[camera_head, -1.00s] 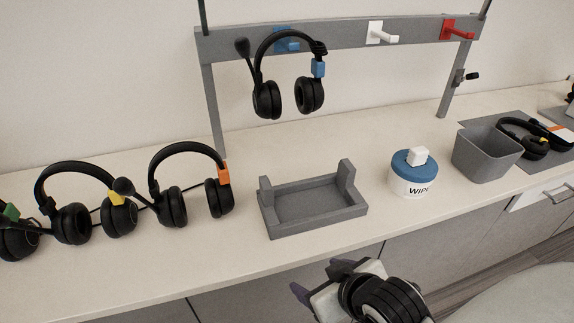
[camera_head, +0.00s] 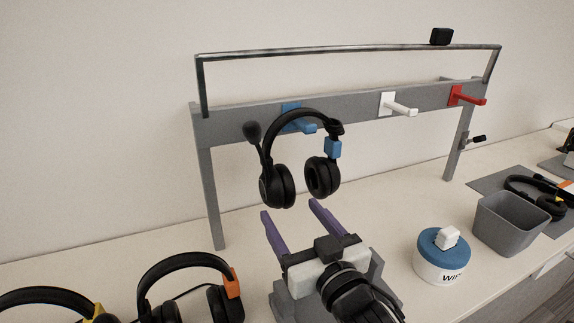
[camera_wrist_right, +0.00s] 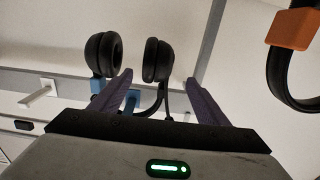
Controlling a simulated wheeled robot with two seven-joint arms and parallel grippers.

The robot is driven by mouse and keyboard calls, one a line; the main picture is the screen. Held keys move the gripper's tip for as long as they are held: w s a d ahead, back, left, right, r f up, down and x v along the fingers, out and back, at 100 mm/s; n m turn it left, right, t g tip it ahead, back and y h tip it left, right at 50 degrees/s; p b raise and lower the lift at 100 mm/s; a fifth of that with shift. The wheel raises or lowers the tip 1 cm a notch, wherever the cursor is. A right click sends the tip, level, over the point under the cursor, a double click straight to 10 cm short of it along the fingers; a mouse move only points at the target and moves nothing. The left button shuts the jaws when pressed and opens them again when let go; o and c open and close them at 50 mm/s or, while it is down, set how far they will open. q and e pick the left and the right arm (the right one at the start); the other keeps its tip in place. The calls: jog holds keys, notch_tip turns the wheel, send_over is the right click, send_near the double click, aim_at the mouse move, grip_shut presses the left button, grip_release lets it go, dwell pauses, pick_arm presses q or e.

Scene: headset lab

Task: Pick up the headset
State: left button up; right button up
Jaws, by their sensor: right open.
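A black headset (camera_head: 283,187) with a boom microphone and a blue tag hangs from the blue hook (camera_head: 303,124) on the grey rack. My right gripper (camera_head: 289,208) is open and empty, with its purple fingers pointing up towards the headset from just below its ear cups. In the right wrist view the headset's ear cups (camera_wrist_right: 157,60) appear beyond and partly between the open fingers (camera_wrist_right: 159,77). I cannot tell whether the fingers touch it. My left gripper is not in view.
The rack (camera_head: 357,113) also has an empty white hook (camera_head: 400,106) and a red hook (camera_head: 468,97). Orange-tagged (camera_head: 186,262) and yellow-tagged headsets stand at lower left. My right arm partly covers the grey tray (camera_head: 378,281). A wipes tub (camera_head: 440,262) and grey bin (camera_head: 508,224) stand at right.

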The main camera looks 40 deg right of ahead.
aim_at(284, 197)
jog(key=shift+r+x, duration=0.2)
jog(key=shift+x, duration=0.9)
jog(key=shift+w+d+f, duration=0.1)
jog(key=shift+w+d, duration=0.15)
jog(key=shift+w, duration=0.3)
jog(key=p+x, duration=0.1)
jog(key=x, duration=0.3)
jog(key=shift+w+d+f, duration=0.15)
jog(key=shift+w, duration=0.3)
jog(key=c, duration=1.2)
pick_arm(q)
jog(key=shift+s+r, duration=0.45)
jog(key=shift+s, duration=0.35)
